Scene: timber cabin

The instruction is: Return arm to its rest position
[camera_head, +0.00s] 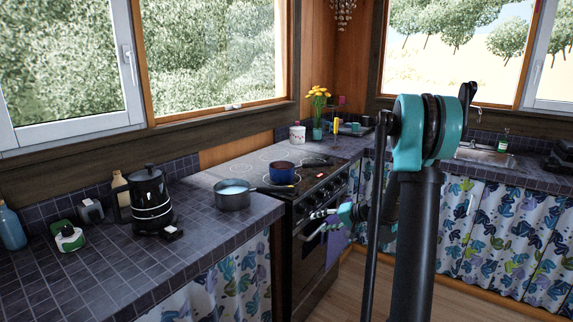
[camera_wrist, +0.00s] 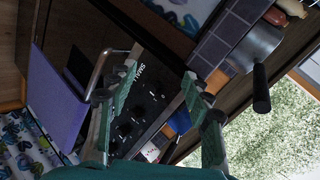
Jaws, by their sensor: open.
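My arm (camera_head: 415,240) rises dark and teal through the right of the head view, bent at a teal elbow joint (camera_head: 420,130). My gripper (camera_head: 322,222) is out in front of the stove, near the oven front and the counter corner. Its two green fingers stand apart in the wrist view (camera_wrist: 160,72), with nothing between them. Part of the forearm is hidden behind the upper arm.
A blue pot (camera_head: 282,174) is on the stove. A purple cloth (camera_head: 337,243) hangs at the oven front. A black kettle (camera_head: 150,195) stands left.

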